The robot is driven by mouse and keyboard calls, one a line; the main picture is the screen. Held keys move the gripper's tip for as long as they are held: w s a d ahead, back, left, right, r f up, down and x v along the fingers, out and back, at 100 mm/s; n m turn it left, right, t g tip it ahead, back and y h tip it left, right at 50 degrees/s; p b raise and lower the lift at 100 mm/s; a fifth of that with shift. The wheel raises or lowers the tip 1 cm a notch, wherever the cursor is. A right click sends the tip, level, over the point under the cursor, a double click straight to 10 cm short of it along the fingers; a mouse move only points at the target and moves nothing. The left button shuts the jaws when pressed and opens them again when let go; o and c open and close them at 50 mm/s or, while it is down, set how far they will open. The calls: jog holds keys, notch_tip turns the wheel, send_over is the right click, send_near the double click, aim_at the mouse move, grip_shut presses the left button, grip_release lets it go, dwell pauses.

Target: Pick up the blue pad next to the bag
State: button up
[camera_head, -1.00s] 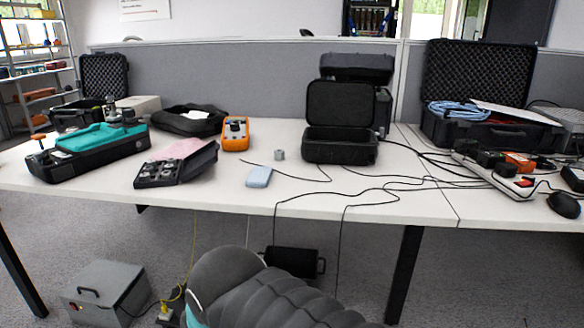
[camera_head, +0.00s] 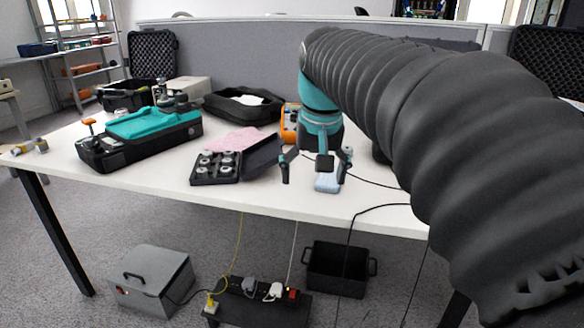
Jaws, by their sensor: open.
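The small light blue pad (camera_head: 326,186) lies flat on the white table near its front edge. Part of it is hidden behind my gripper. My gripper (camera_head: 315,168) points down over the pad, with its fingers spread apart and nothing between them. One finger appears left of the pad and the other at its upper right; I cannot tell the exact height above it. A black soft bag (camera_head: 232,108) lies farther back on the table, to the left of my gripper.
A black tray of round parts (camera_head: 216,167) with an open lid stands close left of my gripper. An orange device (camera_head: 289,124) is behind it. A black case with a teal top (camera_head: 140,135) is at the left. Cables run to the right.

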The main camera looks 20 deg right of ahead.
jog(key=w+d+r+m+g, duration=0.1)
jog(key=w+d+r+m, duration=0.1)
jog(key=w+d+r, duration=0.4)
jog(key=m+g, duration=0.1)
jog(key=g, duration=0.1)
send_over(329, 178)
jog(key=f, duration=0.9)
jog(key=shift+s+d+f, duration=0.15)
jog(key=shift+d, duration=0.05)
jog(key=shift+a+f, duration=0.15)
jog(key=shift+f, duration=1.2)
jog(key=shift+a+f, duration=0.1)
jog(key=shift+f, duration=1.25)
jog(key=c, duration=0.8)
